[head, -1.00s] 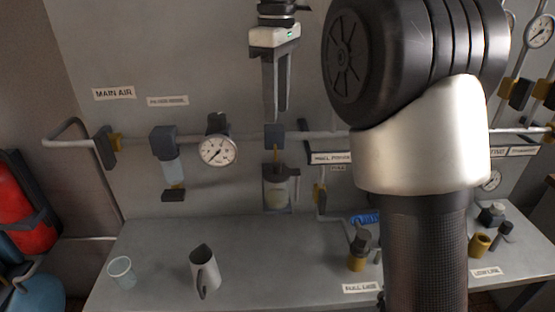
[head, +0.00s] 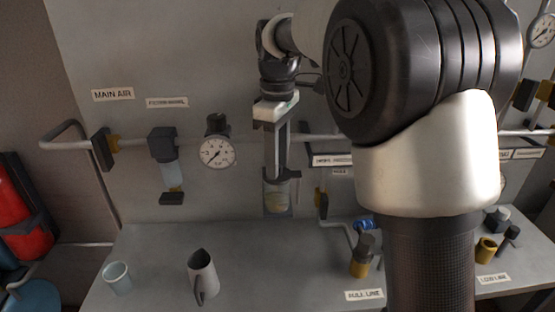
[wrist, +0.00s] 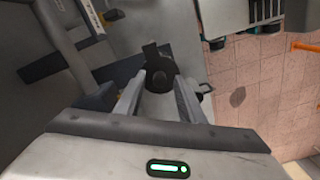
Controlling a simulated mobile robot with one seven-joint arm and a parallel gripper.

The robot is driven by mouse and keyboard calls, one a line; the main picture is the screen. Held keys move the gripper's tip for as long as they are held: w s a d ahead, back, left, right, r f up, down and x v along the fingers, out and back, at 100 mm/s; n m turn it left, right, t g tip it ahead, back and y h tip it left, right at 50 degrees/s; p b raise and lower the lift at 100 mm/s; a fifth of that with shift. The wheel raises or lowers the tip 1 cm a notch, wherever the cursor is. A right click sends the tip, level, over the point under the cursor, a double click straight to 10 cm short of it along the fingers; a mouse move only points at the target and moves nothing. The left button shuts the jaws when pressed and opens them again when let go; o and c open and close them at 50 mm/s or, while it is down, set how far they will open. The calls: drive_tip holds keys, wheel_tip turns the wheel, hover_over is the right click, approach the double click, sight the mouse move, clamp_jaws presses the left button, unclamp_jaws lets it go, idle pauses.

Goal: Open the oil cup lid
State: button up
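The oil cup (head: 277,198) is a clear cup with yellowish contents, fixed below the pipe at the middle of the panel. My gripper (head: 277,176) points down in front of the pipe, its fingertips at the top of the cup. In the wrist view a dark round lid (wrist: 161,70) with a tab shows at the ends of my gripper's fingers (wrist: 160,88). The fingers are apart with a gap between them. I cannot tell whether they touch the lid. My fingers hide part of the cup's top in the head view.
A pressure gauge (head: 217,153) and a filter unit (head: 165,145) hang on the pipe to the left. A grey jug (head: 202,275) and a small cup (head: 117,278) stand on the bench (head: 245,250). A brass-based valve (head: 361,257) stands at the right. My arm hides the panel's right part.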

drive_tip(key=shift+c, duration=0.2)
clamp_jaws()
